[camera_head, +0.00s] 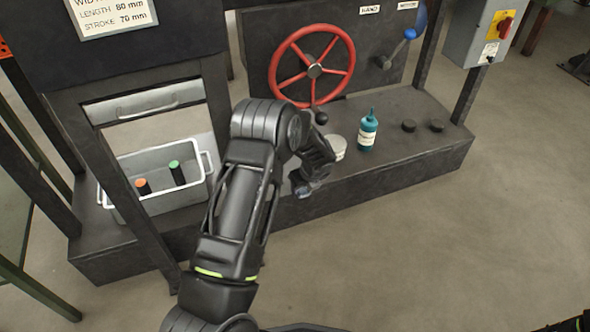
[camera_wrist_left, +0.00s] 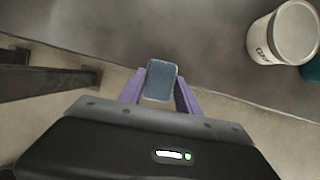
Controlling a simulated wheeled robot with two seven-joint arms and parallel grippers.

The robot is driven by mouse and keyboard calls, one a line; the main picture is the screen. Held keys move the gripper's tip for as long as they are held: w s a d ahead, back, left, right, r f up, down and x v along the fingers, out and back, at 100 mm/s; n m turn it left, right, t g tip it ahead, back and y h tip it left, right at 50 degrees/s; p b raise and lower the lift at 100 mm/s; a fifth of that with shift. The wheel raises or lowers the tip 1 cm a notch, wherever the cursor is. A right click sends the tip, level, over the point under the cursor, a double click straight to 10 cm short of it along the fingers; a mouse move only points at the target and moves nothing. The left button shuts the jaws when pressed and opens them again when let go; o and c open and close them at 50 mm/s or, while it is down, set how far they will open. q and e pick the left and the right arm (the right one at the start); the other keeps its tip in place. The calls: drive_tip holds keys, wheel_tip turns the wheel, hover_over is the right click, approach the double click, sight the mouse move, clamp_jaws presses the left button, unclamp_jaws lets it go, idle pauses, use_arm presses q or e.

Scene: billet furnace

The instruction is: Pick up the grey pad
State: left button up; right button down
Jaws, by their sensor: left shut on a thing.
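The grey pad (camera_wrist_left: 161,80) is a small blue-grey block between the two fingers of my left gripper (camera_wrist_left: 160,88) in the left wrist view. The fingers are shut on its two sides. In the head view my left gripper (camera_head: 303,188) is at the front edge of the dark bench, left of a white tub. The pad is mostly hidden there by the gripper and wrist.
The white tub (camera_head: 337,147) and a teal bottle (camera_head: 367,131) stand on the dark bench (camera_head: 400,165), with two black knobs to their right. A red handwheel (camera_head: 313,69) rises behind. A grey crate (camera_head: 190,195) with two cylinders stands left.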

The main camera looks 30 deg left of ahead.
use_arm(q)
drive_tip(key=s+d+p, duration=0.1)
drive_tip(key=s+d, duration=0.2)
drive_tip(key=d, duration=0.3)
drive_tip(key=shift+s+d, duration=0.15)
drive_tip(key=shift+s, duration=0.25)
